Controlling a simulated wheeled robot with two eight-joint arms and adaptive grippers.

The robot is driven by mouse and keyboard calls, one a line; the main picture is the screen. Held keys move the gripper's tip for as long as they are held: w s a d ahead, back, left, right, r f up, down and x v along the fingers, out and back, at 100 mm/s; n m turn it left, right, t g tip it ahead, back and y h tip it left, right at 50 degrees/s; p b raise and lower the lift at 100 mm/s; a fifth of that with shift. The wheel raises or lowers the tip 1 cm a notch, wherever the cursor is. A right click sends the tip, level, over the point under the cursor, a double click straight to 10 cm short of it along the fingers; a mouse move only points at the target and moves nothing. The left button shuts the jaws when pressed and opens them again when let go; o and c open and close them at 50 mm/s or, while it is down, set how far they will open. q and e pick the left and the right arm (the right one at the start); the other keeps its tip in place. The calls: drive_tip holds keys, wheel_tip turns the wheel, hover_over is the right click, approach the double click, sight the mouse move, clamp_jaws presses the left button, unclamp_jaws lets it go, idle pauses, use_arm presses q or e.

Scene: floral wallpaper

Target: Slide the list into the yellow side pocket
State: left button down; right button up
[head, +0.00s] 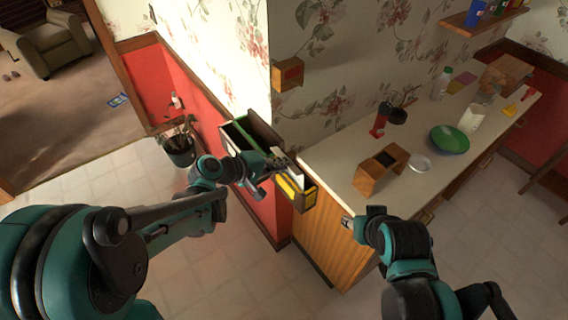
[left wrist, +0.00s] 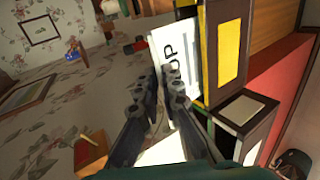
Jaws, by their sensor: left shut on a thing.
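The list is a white sheet with large dark letters (left wrist: 167,52), seen in the left wrist view. My left gripper (left wrist: 170,82) is shut on its near edge. In the head view, my left gripper (head: 272,161) is at the wall organiser, and a pale piece of the list (head: 291,170) shows just above the yellow side pocket (head: 297,190). In the left wrist view the yellow pocket (left wrist: 228,53) is directly right of the list. I cannot tell whether the list's edge is inside it. My right gripper (head: 347,222) is near the counter's front corner, its fingers too small to read.
The organiser's dark open box with green edging (head: 236,139) is left of the yellow pocket. The counter (head: 330,160) carries a wooden holder (head: 380,172), a green bowl (head: 449,139) and a red-black appliance (head: 380,124). A potted plant (head: 180,150) stands on the floor at left.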

use_arm(q)
drive_tip(key=shift+f, duration=0.2)
drive_tip(key=c, duration=1.6)
unclamp_jaws()
drive_tip(key=v, duration=1.2)
drive_tip(key=s+a+f+m+y+b, duration=0.2)
drive_tip(key=s+a+f+y+b, duration=0.1)
drive_tip(key=s+f+b, duration=0.1)
drive_tip(key=s+a+f+m+y+b, duration=0.2)
drive_tip(key=s+f+y+b, duration=0.1)
drive_tip(key=f, duration=0.4)
drive_tip(key=s+a+f+m+y+b, duration=0.3)
drive_tip(key=s+f+b, duration=0.2)
drive_tip(key=f+b, duration=0.1)
drive_tip(key=shift+s+a+f+y, duration=0.1)
drive_tip(key=shift+s+a+y, duration=0.1)
drive_tip(key=shift+a+y, duration=0.2)
